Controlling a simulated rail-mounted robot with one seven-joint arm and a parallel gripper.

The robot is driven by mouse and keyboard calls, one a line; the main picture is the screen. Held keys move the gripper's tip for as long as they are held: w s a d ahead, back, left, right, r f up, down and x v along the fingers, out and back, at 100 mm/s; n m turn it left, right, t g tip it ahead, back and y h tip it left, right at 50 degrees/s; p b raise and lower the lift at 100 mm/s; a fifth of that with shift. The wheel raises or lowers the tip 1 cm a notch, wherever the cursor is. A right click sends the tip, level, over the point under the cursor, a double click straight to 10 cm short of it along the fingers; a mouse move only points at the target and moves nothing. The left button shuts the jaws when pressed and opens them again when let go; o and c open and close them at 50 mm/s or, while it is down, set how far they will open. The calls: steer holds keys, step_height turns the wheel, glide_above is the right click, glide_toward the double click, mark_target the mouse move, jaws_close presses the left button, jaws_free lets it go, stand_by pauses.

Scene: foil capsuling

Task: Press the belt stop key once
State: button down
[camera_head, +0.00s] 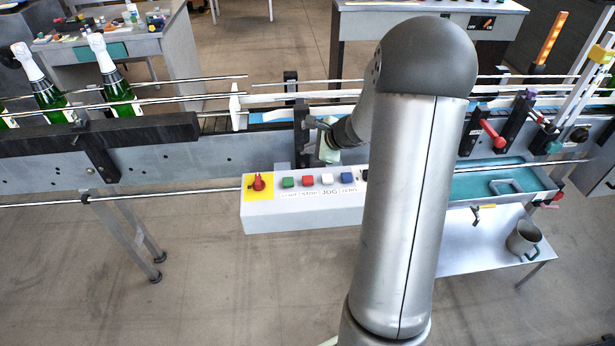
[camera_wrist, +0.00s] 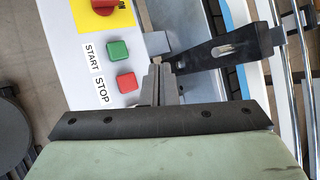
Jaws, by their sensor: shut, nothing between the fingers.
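The belt stop key is the red square key (camera_head: 308,180) on the pale control box (camera_head: 300,211), second from the left after the green START key (camera_head: 288,182). In the wrist view the red key (camera_wrist: 127,82) sits beside the STOP label, below the green key (camera_wrist: 118,50). My gripper (camera_wrist: 157,74) is shut and empty; its fingertips appear just right of the red key. I see no overlap with the key, and cannot tell their height above the box. In the head view, my gripper's pale green body shows behind the keys; its fingertips are not clear.
A red rotary switch (camera_head: 258,183) on a yellow plate is left of the keys. White (camera_head: 327,179) and blue (camera_head: 347,177) keys are to the right. The conveyor with rails and bottles (camera_head: 114,82) runs behind. A dark bracket (camera_wrist: 226,50) stands near my fingers.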

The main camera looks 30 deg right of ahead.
steer(key=b, duration=0.6)
glide_above(311, 181)
step_height(311, 181, down, 8)
steer(key=shift+w+r, duration=0.1)
steer(key=shift+r, duration=0.05)
steer(key=shift+f+b, duration=0.45)
steer(key=shift+f, duration=0.15)
steer(key=shift+f, duration=0.1)
stand_by(1.3)
steer(key=shift+f+b, duration=0.35)
steer(key=shift+b, duration=0.3)
steer(key=shift+f+b, duration=0.5)
steer(key=shift+b, duration=0.15)
stand_by(0.4)
steer(key=shift+r, duration=0.15)
steer(key=shift+r+p, duration=0.65)
steer(key=shift+r, duration=0.2)
